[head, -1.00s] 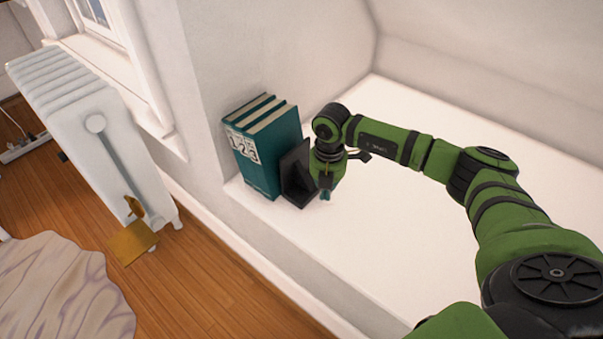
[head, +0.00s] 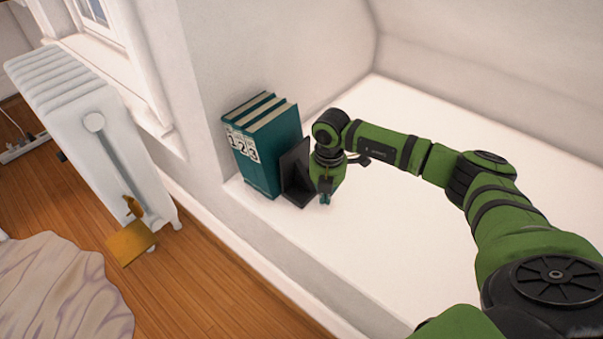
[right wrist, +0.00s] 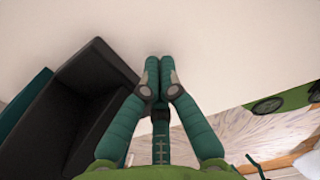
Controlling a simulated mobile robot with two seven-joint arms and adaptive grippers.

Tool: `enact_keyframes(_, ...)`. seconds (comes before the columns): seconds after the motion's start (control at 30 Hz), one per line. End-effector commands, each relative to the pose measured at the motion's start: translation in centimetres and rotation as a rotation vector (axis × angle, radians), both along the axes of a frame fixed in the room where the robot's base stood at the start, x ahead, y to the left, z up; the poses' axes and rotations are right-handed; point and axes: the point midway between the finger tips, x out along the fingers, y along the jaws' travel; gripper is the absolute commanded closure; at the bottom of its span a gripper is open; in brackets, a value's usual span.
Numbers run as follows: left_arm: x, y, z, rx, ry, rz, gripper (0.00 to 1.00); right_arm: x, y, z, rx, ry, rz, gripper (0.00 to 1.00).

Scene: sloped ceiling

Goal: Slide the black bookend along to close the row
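The black bookend (head: 296,174) stands on the white ledge, upright against the right side of the row of teal books (head: 262,145). The books are numbered 1, 2 and 3 on their spines. My right gripper (head: 325,198) points down just right of the bookend, low over the ledge. In the right wrist view the gripper (right wrist: 159,65) has its fingertips together with nothing between them. The bookend (right wrist: 75,110) is to the left of the fingers there, very close to them; I cannot tell if they touch. My left gripper does not show.
The white ledge (head: 420,210) is clear to the right of the bookend, under my right arm. A wall stands left of the books. A white radiator (head: 90,130), an ochre object (head: 131,243) and a pale rug (head: 60,285) are on the lower left side.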

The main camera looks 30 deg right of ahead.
Motion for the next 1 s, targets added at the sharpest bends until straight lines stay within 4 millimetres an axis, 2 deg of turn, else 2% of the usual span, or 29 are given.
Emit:
enact_keyframes(0.23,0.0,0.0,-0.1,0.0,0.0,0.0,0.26,0.1,0.1,0.0,0.0,0.0,0.0,1.0)
enact_keyframes(1.0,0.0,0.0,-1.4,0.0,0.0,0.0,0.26,2.7,1.2,0.0,0.003,-0.004,0.001,1.0)
